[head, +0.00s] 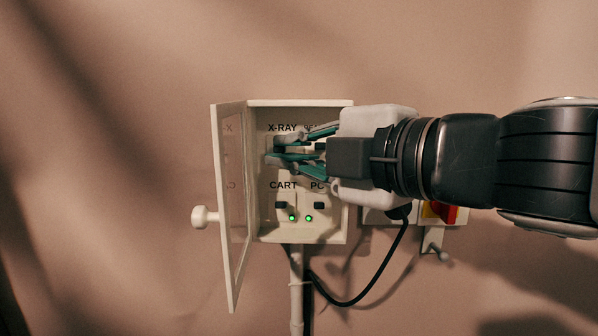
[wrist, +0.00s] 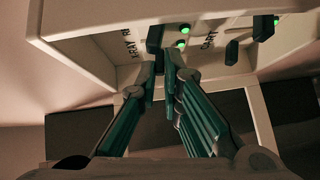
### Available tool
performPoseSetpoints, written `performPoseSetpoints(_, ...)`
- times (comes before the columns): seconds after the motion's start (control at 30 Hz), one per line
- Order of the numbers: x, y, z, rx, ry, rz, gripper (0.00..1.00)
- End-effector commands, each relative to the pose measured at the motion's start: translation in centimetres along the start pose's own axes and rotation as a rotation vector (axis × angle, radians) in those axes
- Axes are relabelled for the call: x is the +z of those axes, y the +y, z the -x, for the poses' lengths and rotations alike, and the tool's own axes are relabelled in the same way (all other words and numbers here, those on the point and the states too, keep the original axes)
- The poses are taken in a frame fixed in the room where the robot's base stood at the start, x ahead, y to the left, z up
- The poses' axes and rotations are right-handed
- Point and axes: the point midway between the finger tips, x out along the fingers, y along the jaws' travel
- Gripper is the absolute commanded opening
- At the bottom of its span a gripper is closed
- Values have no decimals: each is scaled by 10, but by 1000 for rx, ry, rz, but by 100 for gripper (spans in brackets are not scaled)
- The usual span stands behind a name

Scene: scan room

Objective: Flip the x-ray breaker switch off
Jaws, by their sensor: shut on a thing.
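The breaker box (head: 301,104) is on the wall, with its door open to the left. The X-RAY label (head: 283,128) is at its upper left. My gripper (head: 274,151) reaches in from the right, with its green-grey fingers closed just below that label. The fingers hide most of the x-ray breaker switch between their tips, so its position cannot be told. In the wrist view, the gripper's fingertips (wrist: 160,76) are close together against the panel, beside the X-RAY lettering (wrist: 131,50).
The clear door (head: 232,200) with a round knob (head: 205,217) stands open left. The CART switch (head: 281,205) and PC switch (head: 320,205) are below, with green lights (head: 292,217) lit. A black cable (head: 345,303) hangs below; a red-yellow switch (head: 441,212) is right.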

Motion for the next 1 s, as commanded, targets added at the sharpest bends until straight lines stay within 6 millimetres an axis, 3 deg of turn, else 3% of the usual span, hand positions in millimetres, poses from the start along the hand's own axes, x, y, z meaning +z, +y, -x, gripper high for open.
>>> performPoseSetpoints(0.03,1,-7,-1,15,1,15,0)
performPoseSetpoints(1.0,3,-22,-3,291,1,292,0)
